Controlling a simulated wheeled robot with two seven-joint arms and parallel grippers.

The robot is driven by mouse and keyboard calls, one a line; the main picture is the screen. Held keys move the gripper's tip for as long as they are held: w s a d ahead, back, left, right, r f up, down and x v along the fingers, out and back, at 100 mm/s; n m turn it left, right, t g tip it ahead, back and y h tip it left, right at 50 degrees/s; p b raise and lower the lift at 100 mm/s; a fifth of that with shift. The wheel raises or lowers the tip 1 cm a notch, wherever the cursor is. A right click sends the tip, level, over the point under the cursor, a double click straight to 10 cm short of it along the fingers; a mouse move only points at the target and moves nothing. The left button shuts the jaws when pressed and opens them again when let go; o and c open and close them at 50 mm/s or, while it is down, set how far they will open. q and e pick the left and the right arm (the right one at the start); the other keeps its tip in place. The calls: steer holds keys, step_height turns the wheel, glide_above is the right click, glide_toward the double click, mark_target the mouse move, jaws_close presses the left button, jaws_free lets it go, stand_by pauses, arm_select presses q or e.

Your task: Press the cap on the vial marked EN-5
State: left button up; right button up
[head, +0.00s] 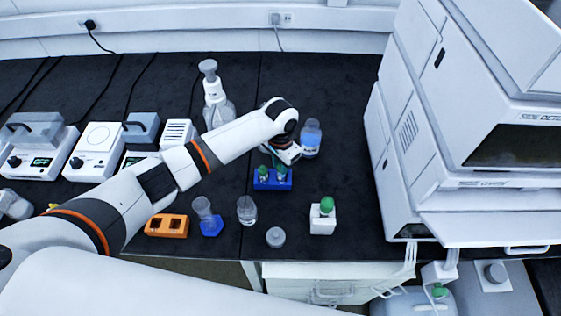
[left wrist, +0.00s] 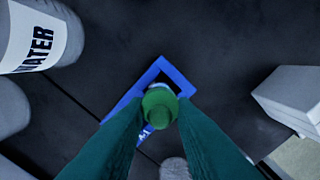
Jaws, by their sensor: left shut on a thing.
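In the left wrist view the blue rack (left wrist: 176,74) lies around and beneath a round green cap (left wrist: 160,104). My left gripper (left wrist: 160,122) has its green fingers closed on this cap from both sides. In the head view the wrist partly hides this gripper (head: 274,164). No EN-5 marking is readable, and the cap's seating on its vial cannot be told. My right gripper is not in view.
A white block (head: 322,223) with a green cap, a grey disc (head: 275,237), a clear beaker (head: 247,211) and an orange rack (head: 166,225) stand nearer the front edge. A blue-liquid bottle (head: 311,140) stands close behind. White stacked instruments (head: 400,150) bound the right.

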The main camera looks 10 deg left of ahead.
arm_select(q)
steer(key=shift+p, duration=0.4)
stand_by(0.6)
stand_by(0.3)
steer(key=o, duration=1.5)
steer(key=shift+r+p, duration=3.5)
steer(key=shift+p, duration=0.4)
jaws_close()
